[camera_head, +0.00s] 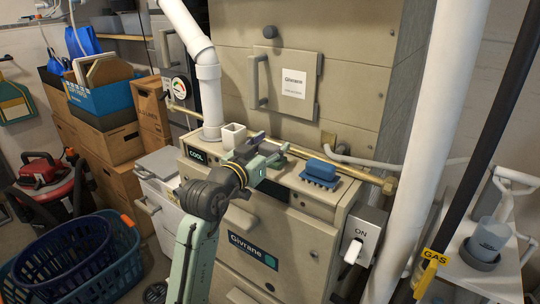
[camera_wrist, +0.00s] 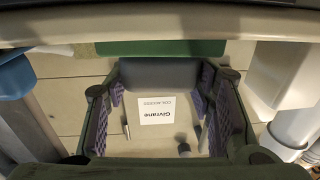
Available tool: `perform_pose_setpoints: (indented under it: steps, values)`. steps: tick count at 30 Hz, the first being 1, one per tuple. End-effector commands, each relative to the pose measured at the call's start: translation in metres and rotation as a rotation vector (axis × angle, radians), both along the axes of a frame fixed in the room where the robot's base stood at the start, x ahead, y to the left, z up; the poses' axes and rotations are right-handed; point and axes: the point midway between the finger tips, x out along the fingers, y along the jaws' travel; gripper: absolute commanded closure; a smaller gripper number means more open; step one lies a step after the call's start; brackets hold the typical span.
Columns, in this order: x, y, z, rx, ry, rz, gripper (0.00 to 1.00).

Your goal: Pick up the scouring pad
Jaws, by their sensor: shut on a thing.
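My gripper (camera_head: 270,147) is over the top ledge of the beige furnace, between the white square cup and the blue brush. In the wrist view its two fingers with purple pads stand apart, and my gripper (camera_wrist: 165,82) is shut on the scouring pad (camera_wrist: 160,48). The pad shows as a green strip with a dark grey part between the fingertips. It is close to the beige ledge; I cannot tell whether it touches it. In the head view my fingers mostly hide the pad.
The white square cup (camera_head: 233,136) stands left of my gripper, and the blue brush (camera_head: 320,173) lies to the right. A brass pipe (camera_head: 340,166) runs along the ledge behind. White pipes (camera_head: 208,85) rise left and right (camera_head: 432,130). The furnace door (camera_head: 288,83) is behind.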

Motion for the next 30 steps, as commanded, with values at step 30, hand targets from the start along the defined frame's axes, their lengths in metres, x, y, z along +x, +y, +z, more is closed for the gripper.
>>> perform_pose_setpoints:
  steps: [30]
  values:
    - [-0.027, 0.012, 0.035, 0.001, -0.005, 0.002, 0.8]
